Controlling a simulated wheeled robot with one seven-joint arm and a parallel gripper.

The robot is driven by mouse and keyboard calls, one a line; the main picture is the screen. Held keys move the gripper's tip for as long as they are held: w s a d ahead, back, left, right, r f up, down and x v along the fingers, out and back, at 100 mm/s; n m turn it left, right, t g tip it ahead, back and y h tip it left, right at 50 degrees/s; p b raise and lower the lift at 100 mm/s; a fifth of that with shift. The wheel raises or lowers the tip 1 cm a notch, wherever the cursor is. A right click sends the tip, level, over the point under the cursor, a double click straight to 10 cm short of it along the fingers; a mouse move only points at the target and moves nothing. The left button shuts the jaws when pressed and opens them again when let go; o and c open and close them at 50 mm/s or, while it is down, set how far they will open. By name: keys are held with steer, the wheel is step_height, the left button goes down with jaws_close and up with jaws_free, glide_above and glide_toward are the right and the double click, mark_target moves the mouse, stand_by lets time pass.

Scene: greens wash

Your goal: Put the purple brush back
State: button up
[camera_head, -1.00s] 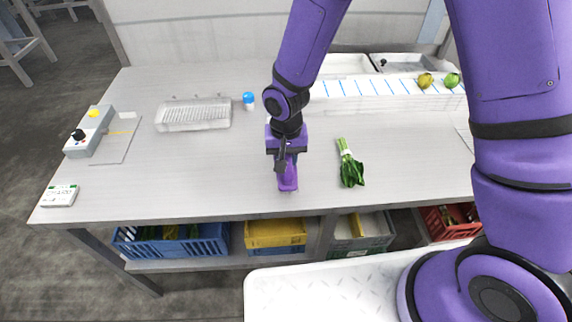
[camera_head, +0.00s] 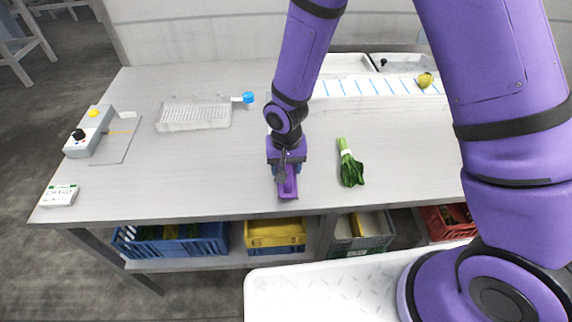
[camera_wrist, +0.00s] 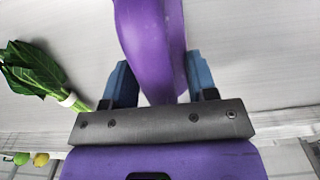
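The purple brush (camera_head: 288,187) shows below my gripper (camera_head: 288,170), over the front part of the grey table. In the wrist view the brush (camera_wrist: 155,45) is a smooth purple shape running up between the two blue fingers of my gripper (camera_wrist: 162,80). The fingers sit against its two sides. Its bristles cannot be made out, and its near end is hidden by the gripper body. I cannot tell whether the brush touches the table.
A leafy green bunch (camera_head: 350,168) lies just right of my gripper. At the left are a clear ribbed tray (camera_head: 193,115), a blue-capped bottle (camera_head: 248,101) and a control box (camera_head: 90,132). A white strip with blue marks (camera_head: 375,87) lies behind.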

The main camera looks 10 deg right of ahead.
steer(key=d+r+t, duration=0.1)
steer(key=d+r, duration=0.3)
steer(key=r, duration=0.7)
steer(key=d+r, duration=0.3)
steer(key=r, duration=0.8)
steer(key=s+d+r+t, duration=0.4)
steer(key=s+d+r, duration=1.3)
steer(key=s, duration=0.1)
steer(key=shift+d+r, duration=0.15)
steer(key=shift+d, duration=0.15)
